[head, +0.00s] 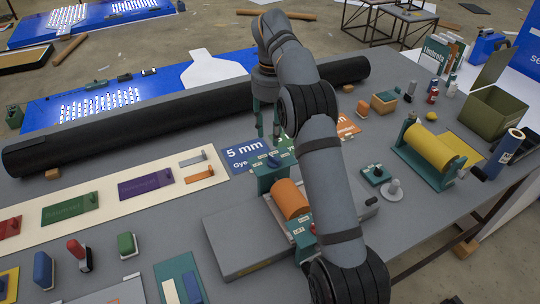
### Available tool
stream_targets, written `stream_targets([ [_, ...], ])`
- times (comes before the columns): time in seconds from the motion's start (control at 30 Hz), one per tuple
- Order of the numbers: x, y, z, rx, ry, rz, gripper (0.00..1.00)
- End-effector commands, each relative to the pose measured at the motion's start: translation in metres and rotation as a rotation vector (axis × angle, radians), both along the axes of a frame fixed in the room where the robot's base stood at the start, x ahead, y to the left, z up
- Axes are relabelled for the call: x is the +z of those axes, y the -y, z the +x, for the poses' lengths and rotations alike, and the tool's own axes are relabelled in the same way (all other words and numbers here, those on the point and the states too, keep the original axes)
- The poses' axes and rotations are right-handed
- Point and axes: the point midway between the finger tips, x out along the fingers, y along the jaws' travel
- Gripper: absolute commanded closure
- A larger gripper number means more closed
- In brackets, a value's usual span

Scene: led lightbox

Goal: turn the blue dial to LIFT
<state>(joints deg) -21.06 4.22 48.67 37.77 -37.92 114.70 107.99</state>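A teal machine with an orange roller (290,199) stands on the grey table, partly behind my arm. What looks like the blue dial (281,159) is on top of the machine's far teal end block (268,178). It is small here, and I cannot read its marks or tell which way it points. My gripper (268,134) points down just beyond and above that block. Its two teal fingers are apart with nothing seen between them. I cannot tell whether they touch anything. A red knob (313,228) and small white labels are on the near end block.
A long black roll (180,109) lies behind the gripper. A yellow roller in a teal stand (428,149) and a green box (493,111) are at right. A grey slab (235,243) is in front.

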Motion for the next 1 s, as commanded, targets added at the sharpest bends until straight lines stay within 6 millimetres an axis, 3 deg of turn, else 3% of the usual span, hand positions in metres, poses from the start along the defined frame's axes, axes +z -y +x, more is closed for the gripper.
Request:
stream_targets([
  [0.3, -0.055, 0.003, 0.000, -0.009, -0.003, -0.002, 0.64],
  [0.53, -0.088, 0.003, 0.000, -0.008, -0.003, -0.002, 0.64],
  [0.7, -0.099, 0.003, 0.001, -0.009, 0.000, -0.001, 0.64],
  [1.0, -0.101, 0.003, 0.001, -0.008, 0.001, 0.000, 0.64],
])
